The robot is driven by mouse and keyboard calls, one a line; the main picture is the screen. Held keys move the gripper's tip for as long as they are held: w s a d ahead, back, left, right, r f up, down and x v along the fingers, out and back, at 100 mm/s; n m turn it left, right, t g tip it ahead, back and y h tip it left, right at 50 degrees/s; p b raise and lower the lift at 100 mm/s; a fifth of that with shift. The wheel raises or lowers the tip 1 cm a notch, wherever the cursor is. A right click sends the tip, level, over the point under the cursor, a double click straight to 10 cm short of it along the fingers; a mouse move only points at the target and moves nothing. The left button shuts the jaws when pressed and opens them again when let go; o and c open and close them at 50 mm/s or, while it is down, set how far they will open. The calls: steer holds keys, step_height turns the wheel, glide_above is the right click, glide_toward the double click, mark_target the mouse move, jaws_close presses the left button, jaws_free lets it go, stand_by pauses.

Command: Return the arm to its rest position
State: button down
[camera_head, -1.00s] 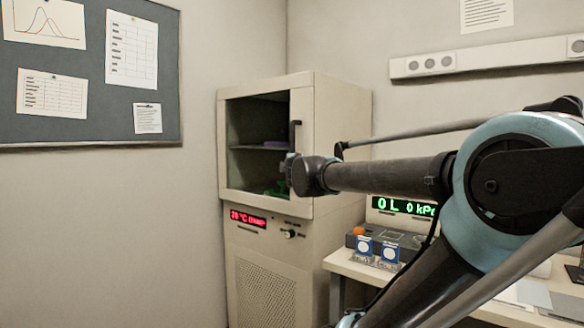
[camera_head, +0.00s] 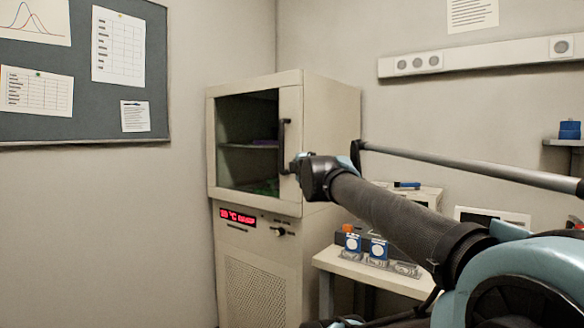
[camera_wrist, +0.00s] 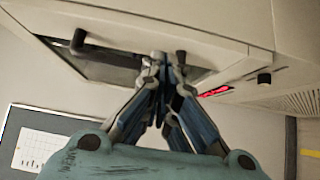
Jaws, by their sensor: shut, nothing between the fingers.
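My arm (camera_head: 390,215) reaches from the lower right toward a beige cabinet (camera_head: 335,140). My gripper (camera_head: 294,163) is small in the head view, at the lower end of the cabinet's dark door handle (camera_head: 284,145). In the wrist view my gripper (camera_wrist: 165,60) is shut and empty, its fingertips close in front of the cabinet front (camera_wrist: 215,48). Whether the tips touch the handle, I cannot tell. The door is closed; purple and green items show dimly behind its dark window (camera_head: 247,140).
A shelf (camera_head: 563,143) with a blue item is at the far right. A notice board (camera_head: 100,110) hangs on the left wall. The floor left of the cabinet is hidden.

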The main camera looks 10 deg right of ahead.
steer(key=s+d+f+m+g+h, duration=0.2)
steer(key=s+d+f+m+g, duration=0.15)
steer(key=f, duration=0.35)
steer(key=s+d+f+m+g+h, duration=0.1)
steer(key=s+d+f+m+g, duration=0.15)
steer(key=f+m, duration=0.4)
steer(key=s+d+f+m+g+h, duration=0.2)
steer(key=s+d+f+m, duration=0.15)
steer(key=f, duration=0.55)
steer(key=s+a+f+m+g+y, duration=0.2)
steer(key=s+a+f+g+y, duration=0.1)
steer(key=s+f, duration=0.4)
steer(key=s+a+f+m+g+y, duration=0.1)
steer(key=s+a+f+g+y, duration=0.2)
steer(key=s+a+f, duration=0.4)
step_height(320, 180, down, 4)
steer(key=shift+s+f+m+g, duration=0.15)
steer(key=shift+m+g, duration=0.2)
steer(key=shift+g, duration=0.55)
steer(key=shift+a, duration=0.1)
steer(key=shift+w+f, duration=0.1)
steer(key=shift+w, duration=0.4)
